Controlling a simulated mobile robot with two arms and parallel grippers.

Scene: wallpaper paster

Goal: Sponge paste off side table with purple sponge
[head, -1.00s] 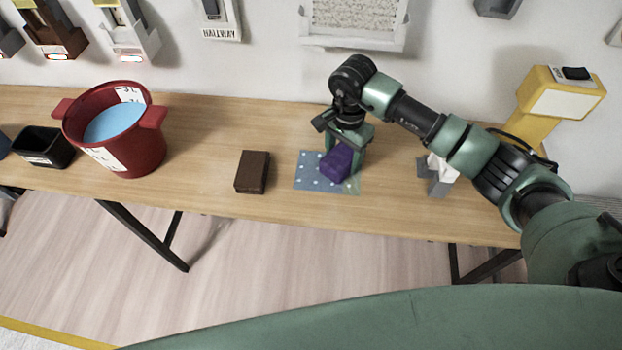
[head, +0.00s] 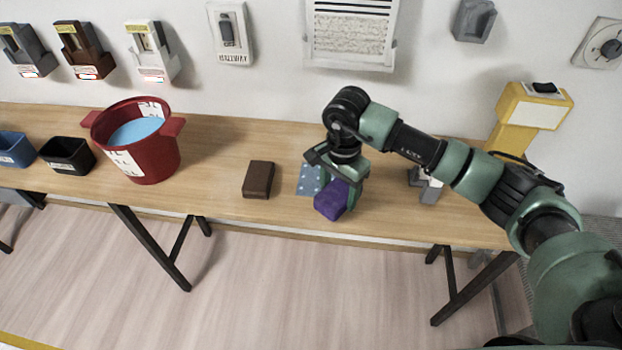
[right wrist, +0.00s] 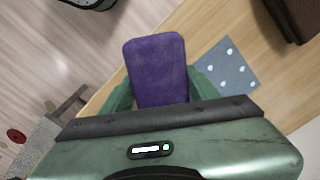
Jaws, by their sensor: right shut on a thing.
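The purple sponge (head: 330,202) is in my right gripper (head: 338,188), which is shut on it. In the right wrist view the sponge (right wrist: 158,62) sits between the two green fingers, near the table's front edge with floor showing beyond. Whether it touches the tabletop I cannot tell. The wooden table (head: 225,205) runs across the head view. A blue dotted sheet (head: 309,179) lies on it just behind the sponge, partly hidden by the gripper; it also shows in the right wrist view (right wrist: 228,68). I cannot make out paste. My left gripper is out of view.
A dark brown block (head: 258,180) lies left of the sheet. A red pot (head: 150,160) with blue contents, a black bin (head: 67,155) and a blue bin (head: 14,148) stand further left. A yellow stand (head: 520,125) is at the right. Bare tabletop lies between pot and block.

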